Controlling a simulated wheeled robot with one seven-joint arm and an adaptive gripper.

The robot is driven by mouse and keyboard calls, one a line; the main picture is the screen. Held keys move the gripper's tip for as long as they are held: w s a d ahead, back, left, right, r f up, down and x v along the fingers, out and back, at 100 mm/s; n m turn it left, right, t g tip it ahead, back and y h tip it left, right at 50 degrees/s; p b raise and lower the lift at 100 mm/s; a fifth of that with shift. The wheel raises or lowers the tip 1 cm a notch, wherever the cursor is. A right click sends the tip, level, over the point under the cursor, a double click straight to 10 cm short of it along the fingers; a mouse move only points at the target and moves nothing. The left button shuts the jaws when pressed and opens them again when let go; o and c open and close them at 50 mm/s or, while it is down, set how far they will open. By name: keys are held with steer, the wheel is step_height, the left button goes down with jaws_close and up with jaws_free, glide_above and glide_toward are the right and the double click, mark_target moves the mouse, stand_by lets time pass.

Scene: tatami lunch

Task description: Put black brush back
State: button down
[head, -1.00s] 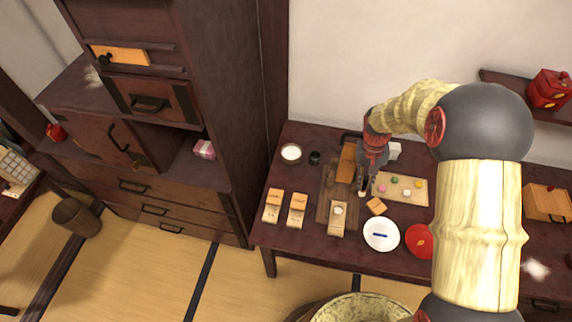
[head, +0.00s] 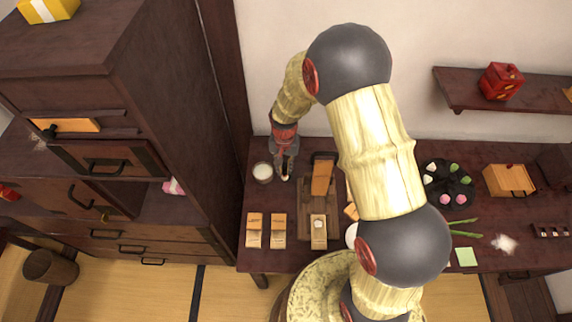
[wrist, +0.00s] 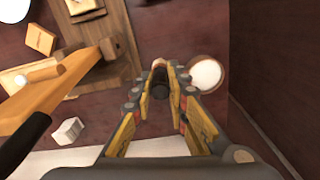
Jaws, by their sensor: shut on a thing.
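My gripper (head: 284,174) is over the back left of the dark table, just right of a small bowl with white contents (head: 262,172). In the wrist view, my gripper (wrist: 160,97) is shut on the black brush (wrist: 157,88), a short dark stick whose pale reddish tip points away from the camera. In the head view only the brush's pale tip (head: 285,179) shows below the fingers. A dark round shape sits beside the brush tip in the wrist view, mostly hidden; I cannot tell whether the brush touches it.
A wooden board with an upright wooden piece (head: 322,177) stands to the right of my gripper; its long bar (wrist: 62,90) looms close in the wrist view. A white cube (wrist: 68,131) lies near it. The tall cabinet (head: 190,130) rises at the left. Wooden blocks (head: 254,230) line the front.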

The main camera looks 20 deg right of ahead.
steer(key=shift+w+d+f+b, duration=0.2)
steer(key=shift+w+d+f, duration=0.3)
steer(key=shift+w+f, duration=0.9)
steer(key=shift+w+d+f+b, duration=0.35)
steer(key=shift+w+f, duration=0.5)
steer(key=shift+f, duration=1.05)
steer(key=shift+w+d+f+b, duration=0.1)
steer(key=shift+w+d+f, duration=0.5)
steer(key=shift+w+f, duration=0.8)
steer(key=shift+s+f, duration=0.25)
steer(key=shift+f, duration=0.05)
steer(key=shift+f, duration=0.15)
steer(key=c, duration=1.7)
jaws_free()
steer(key=shift+c, duration=0.2)
